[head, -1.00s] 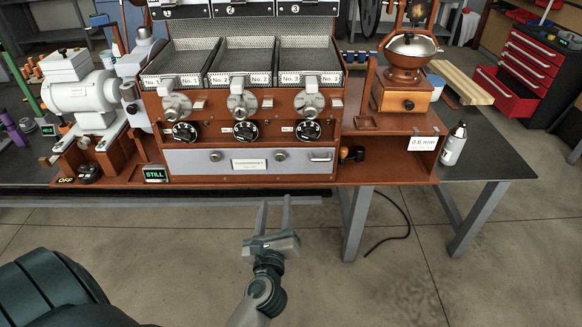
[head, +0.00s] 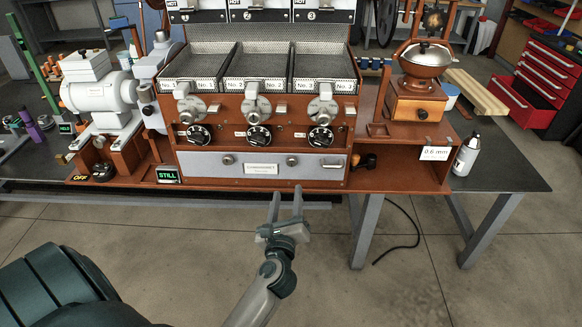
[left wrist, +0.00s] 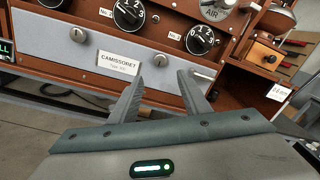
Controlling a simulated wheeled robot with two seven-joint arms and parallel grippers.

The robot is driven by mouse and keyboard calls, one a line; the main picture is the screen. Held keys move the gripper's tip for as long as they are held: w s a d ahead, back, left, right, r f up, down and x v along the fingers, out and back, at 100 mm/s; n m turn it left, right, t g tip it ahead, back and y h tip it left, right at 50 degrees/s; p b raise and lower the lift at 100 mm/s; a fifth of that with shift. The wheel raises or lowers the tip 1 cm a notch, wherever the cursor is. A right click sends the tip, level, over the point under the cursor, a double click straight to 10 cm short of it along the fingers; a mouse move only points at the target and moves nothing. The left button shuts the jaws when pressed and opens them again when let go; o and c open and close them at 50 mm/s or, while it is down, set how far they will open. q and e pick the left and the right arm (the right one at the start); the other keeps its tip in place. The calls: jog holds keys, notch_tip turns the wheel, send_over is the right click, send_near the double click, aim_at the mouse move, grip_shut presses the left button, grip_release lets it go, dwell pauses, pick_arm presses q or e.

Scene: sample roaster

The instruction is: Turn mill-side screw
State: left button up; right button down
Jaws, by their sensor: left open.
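The grey front panel (head: 205,170) of the wooden roaster carries two round screws. The mill-side screw (head: 291,160) is the right one, between the name label and the bar handle. In the left wrist view this screw (left wrist: 160,60) shows just beyond and between the fingertips. The other screw (head: 228,160) sits left of the label. The mill (head: 415,100), with a metal bowl and wooden drawer box, stands at the right. My left gripper (head: 285,191) is open and empty, below and in front of the panel, apart from the screw. My right gripper is out of view.
A bar handle (head: 333,163) is at the panel's right end. Several black dials, such as the right one (head: 320,138), sit above the panel. The floor space before the bench is clear.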

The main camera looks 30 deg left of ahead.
aim_at(292, 164)
pick_arm(q)
jog(key=x, duration=1.1)
jog(key=shift+w+p, duration=0.15)
jog(key=shift+p, duration=0.25)
jog(key=shift+w+a, duration=0.25)
jog(key=shift+w, duration=0.2)
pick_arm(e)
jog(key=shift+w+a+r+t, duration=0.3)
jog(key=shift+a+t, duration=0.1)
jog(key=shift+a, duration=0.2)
pick_arm(q)
jog(key=c, duration=1)
jog(key=shift+c, duration=0.2)
